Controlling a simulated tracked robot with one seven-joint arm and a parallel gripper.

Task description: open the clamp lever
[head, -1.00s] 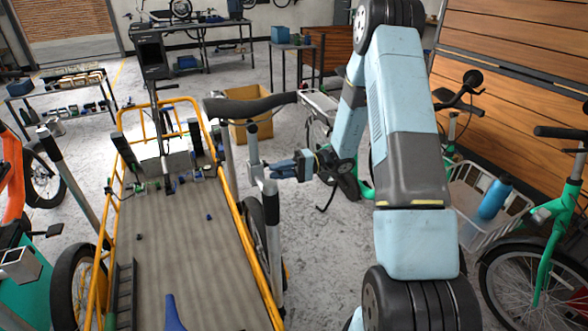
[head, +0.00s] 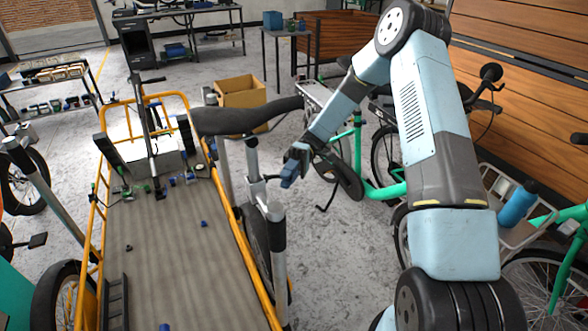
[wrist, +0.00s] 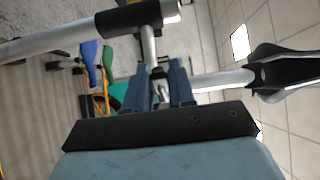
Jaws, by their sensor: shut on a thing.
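The clamp lever (wrist: 161,86) is a small silvery piece between my blue fingers in the wrist view, by the seat-post clamp; much of it is hidden. In the head view I cannot make the lever out behind my gripper (head: 287,180). The gripper sits just right of the seat post (head: 252,158) of the cargo bike, below its black saddle (head: 245,115). My fingers also show in the wrist view (wrist: 163,82), shut on the lever. The post (wrist: 220,80) runs off to the right there, toward the saddle.
The orange-railed cargo bed (head: 165,260) lies to the left. A green bike (head: 385,190) is behind on the right. A cardboard box (head: 240,92) sits on the floor beyond the saddle.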

